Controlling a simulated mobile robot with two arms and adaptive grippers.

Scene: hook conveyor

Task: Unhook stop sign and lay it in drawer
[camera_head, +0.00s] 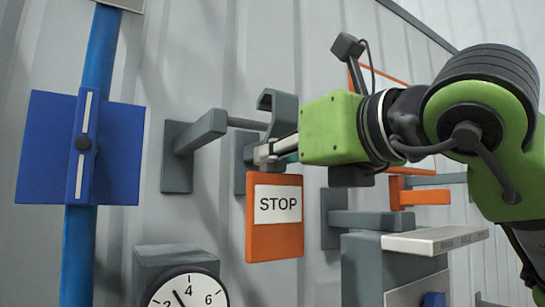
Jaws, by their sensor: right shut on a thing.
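The stop sign (276,231) is an orange plate with a white STOP label, hanging upright in the middle of the view. A dark grey hook (277,103) rises above it, near the end of a thin rod from a grey wall bracket (199,132). Whether the hook still rests on the rod is unclear. My right gripper (266,152), on a green wrist, comes from the right and is shut on the sign's upper part, just under the hook. My left gripper is not in view. I cannot tell for certain which part is the drawer.
A grey unit (368,265) with a pale ledge (435,241) stands at lower right. A dial gauge (184,293) is at the bottom. A blue post (81,249) with a blue panel (121,147) stands left. Orange and grey brackets (420,196) are behind my arm.

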